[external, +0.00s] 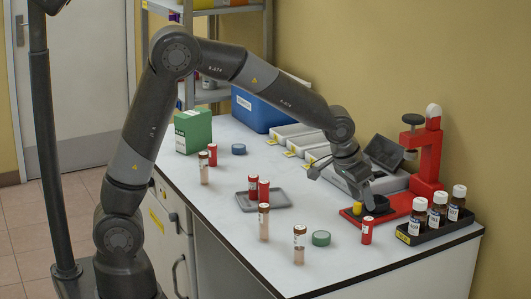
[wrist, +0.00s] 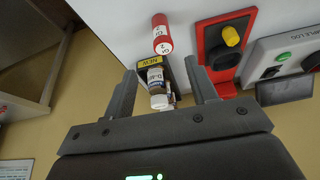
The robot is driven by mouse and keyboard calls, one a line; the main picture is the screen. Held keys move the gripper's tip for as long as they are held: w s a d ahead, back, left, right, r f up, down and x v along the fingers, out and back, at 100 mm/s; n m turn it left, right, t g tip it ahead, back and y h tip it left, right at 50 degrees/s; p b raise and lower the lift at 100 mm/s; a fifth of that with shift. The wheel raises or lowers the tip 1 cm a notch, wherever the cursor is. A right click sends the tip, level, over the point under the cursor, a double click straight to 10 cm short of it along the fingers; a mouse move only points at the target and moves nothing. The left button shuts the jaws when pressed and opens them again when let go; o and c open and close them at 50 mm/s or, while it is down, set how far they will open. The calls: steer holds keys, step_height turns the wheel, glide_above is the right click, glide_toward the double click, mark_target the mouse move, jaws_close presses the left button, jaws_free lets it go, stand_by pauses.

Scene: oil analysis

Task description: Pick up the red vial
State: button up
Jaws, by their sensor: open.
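A red vial with a white label (external: 367,230) stands upright on the white bench near its front right edge, in front of the red press. In the wrist view this red vial (wrist: 162,35) is beyond my fingertips, roughly in line with the gap between them. My gripper (external: 372,202) is open, low over the right end of the bench near the press base. Its two spread fingers (wrist: 161,68) show in the wrist view with no vial between them. Two more red vials (external: 264,189) are at the grey tray, and another (external: 212,155) stands near the green box.
A black tray (external: 404,237) with brown bottles (external: 437,210) is close to the vial on the right. The red press (external: 428,155) stands behind.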

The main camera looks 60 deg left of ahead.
mark_target(372, 221)
steer(key=x, duration=1)
steer(key=shift+a+f, duration=0.25)
steer(key=shift+f, duration=0.1)
steer(key=shift+c, duration=0.3)
steer(key=c, duration=1)
steer(key=shift+r, duration=0.1)
